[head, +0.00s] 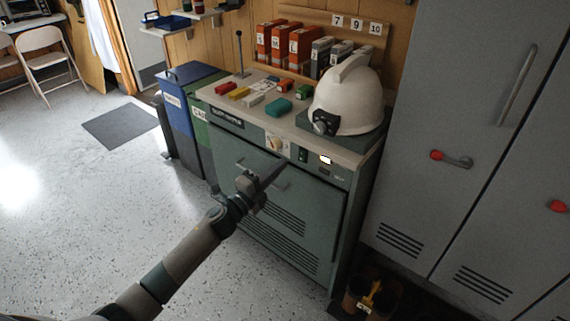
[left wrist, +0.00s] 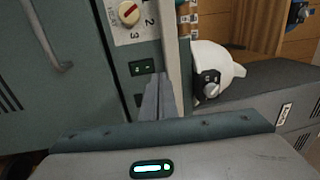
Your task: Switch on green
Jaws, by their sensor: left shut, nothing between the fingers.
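A grey-green cabinet (head: 245,150) has a control strip along its top front edge. My left gripper (head: 272,176) is shut and empty, in front of the cabinet below the strip. Its fingers (left wrist: 154,98) partly cover a darker part beyond the green switch. I cannot tell whether they touch anything.
A white helmet (head: 347,102) sits on the cabinet top at the right, near several coloured blocks (head: 278,107) and binders (head: 300,47). A bar handle (head: 262,178) is close to my left gripper. Grey lockers (head: 440,120) stand at the right. The floor (head: 100,210) at left is free.

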